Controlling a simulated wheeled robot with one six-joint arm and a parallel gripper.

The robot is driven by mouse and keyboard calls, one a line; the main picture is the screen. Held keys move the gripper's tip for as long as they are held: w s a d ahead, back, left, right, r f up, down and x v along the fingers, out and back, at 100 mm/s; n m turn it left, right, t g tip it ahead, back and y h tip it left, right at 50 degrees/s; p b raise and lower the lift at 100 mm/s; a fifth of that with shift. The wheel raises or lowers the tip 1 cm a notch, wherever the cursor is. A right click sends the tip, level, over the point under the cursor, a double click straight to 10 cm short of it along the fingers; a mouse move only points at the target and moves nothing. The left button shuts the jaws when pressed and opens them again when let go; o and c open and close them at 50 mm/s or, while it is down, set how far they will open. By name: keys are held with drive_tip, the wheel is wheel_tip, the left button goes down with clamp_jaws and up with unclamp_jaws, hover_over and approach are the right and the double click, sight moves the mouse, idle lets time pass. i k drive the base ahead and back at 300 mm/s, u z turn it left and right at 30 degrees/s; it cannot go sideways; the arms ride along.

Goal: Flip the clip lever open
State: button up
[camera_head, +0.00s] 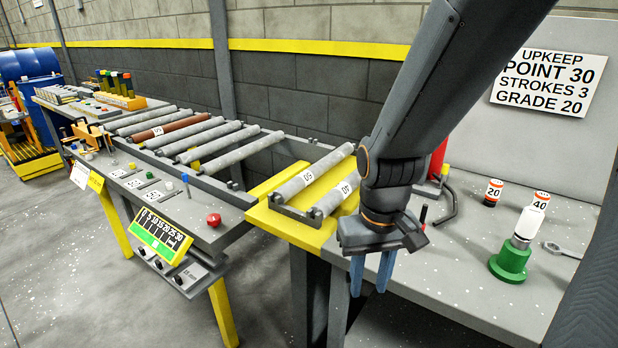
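I cannot pick out a clip lever for certain. A red body (437,159) stands behind my arm, mostly hidden, with a yellow piece and a dark bent bar (447,207) beside it.
The grey bench (470,265) holds bottles marked 20 (493,193) and 40 (538,207), a green-based white cylinder (514,255) and a wrench (562,250). A sign (549,70) reads point 30, strokes 3, grade 20. A roller conveyor (215,140) and yellow plate (262,215) lie left.

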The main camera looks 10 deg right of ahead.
sight(184, 176)
drive_tip(key=u, duration=0.2)
drive_tip(key=k, duration=0.45)
drive_tip(key=u, duration=1.5)
drive_tip(key=i, duration=0.6)
drive_tip(key=z, duration=0.55)
drive_tip(key=i, duration=1.5)
drive_tip(key=z, duration=0.05)
